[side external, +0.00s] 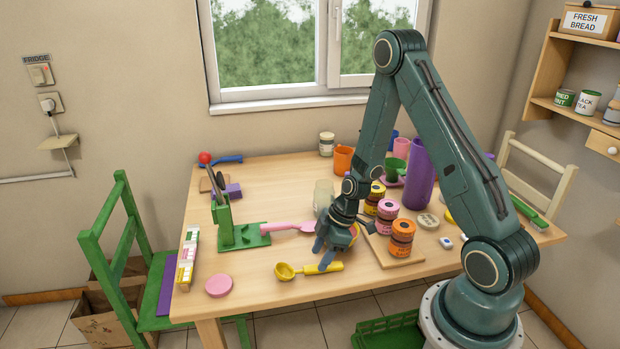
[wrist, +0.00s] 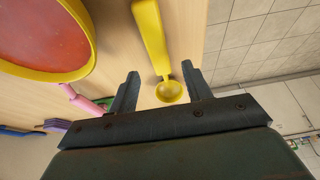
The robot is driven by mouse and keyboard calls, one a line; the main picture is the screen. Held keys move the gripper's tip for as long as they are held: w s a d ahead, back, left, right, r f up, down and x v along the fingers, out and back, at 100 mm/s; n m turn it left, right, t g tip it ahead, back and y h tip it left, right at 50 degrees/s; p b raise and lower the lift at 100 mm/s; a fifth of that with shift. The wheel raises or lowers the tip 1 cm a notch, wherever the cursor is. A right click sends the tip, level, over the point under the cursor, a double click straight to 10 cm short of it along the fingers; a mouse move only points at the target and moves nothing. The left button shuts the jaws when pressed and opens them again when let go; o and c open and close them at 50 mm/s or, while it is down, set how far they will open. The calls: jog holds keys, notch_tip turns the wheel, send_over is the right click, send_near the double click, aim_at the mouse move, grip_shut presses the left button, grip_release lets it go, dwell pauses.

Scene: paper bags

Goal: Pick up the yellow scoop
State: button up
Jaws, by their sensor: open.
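The yellow scoop (side external: 285,272) lies flat near the front edge of the wooden table, its bowl to the left and its handle to the right in the side view. My gripper (side external: 323,257) is open and low over the handle end, pointing down. In the wrist view the yellow scoop (wrist: 153,38) shows ahead of and between the two open fingers of my gripper (wrist: 160,70), with its bowl nearest the gripper body. The fingers do not visibly close on it; I cannot tell the exact height above the table.
A pink spoon (side external: 285,227) lies behind, by a green holder (side external: 224,225). A yellow-rimmed round thing with a red inside (wrist: 92,40) is close beside my gripper. Stacked orange jars (side external: 401,240) stand to the right on a board. A pink disc (side external: 219,286) lies front left.

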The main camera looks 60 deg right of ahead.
aim_at(316, 267)
jog(key=shift+x, duration=1.7)
jog(key=shift+s+f, duration=0.1)
jog(key=shift+f, duration=0.05)
jog(key=shift+c, duration=0.2)
grip_shut()
